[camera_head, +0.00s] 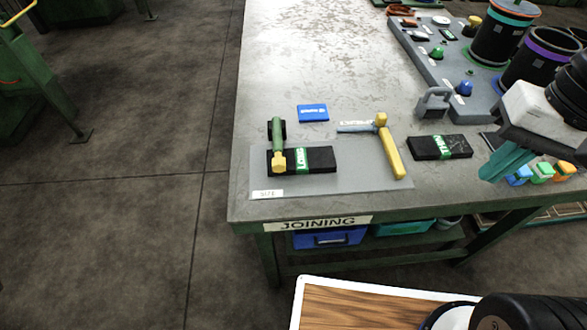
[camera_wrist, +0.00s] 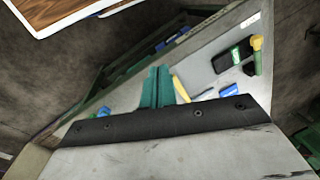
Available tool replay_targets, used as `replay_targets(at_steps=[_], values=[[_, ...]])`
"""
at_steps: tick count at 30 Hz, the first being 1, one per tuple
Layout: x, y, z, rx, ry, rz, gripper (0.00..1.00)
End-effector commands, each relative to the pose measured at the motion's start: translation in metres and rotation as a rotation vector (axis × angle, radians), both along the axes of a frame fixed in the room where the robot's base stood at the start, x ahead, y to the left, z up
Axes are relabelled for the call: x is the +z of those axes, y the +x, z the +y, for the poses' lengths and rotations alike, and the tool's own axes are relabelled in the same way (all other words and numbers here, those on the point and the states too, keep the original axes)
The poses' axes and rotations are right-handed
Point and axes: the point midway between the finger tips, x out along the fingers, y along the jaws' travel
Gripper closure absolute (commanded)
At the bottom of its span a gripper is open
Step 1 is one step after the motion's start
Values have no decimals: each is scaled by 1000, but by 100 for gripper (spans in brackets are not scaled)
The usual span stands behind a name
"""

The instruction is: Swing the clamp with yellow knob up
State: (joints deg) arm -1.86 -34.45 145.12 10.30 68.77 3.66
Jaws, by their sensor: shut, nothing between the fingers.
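On a grey plate (camera_head: 350,178) at the table's front left corner, a clamp with a green arm and yellow knob (camera_head: 279,161) lies across the left end of a black sleeve with a green "LONG" band (camera_head: 318,158). My gripper (camera_head: 497,172) has teal fingers, shut and empty, above the table's right part, apart from both clamps. In the wrist view the fingers (camera_wrist: 157,88) point toward the plate; a yellow knob (camera_wrist: 257,42) shows beside the black sleeve (camera_wrist: 233,54).
A blue card (camera_head: 312,113) lies behind the plate. Another black sleeve (camera_head: 439,147) and a grey padlock-like part (camera_head: 433,103) sit to the right. A grey board (camera_head: 430,65) with knobs and black cylinders fills the back right. The table's back left is clear.

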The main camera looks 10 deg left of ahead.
Motion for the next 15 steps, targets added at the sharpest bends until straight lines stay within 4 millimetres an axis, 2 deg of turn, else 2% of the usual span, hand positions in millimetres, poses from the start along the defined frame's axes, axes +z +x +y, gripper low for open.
replay_targets(at_steps=[6, 11, 15], values=[[-36, 45, 73, -218, 260, 254, 100], [-68, 77, 124, -433, 400, 451, 100], [-103, 104, 163, -646, 481, 620, 100]])
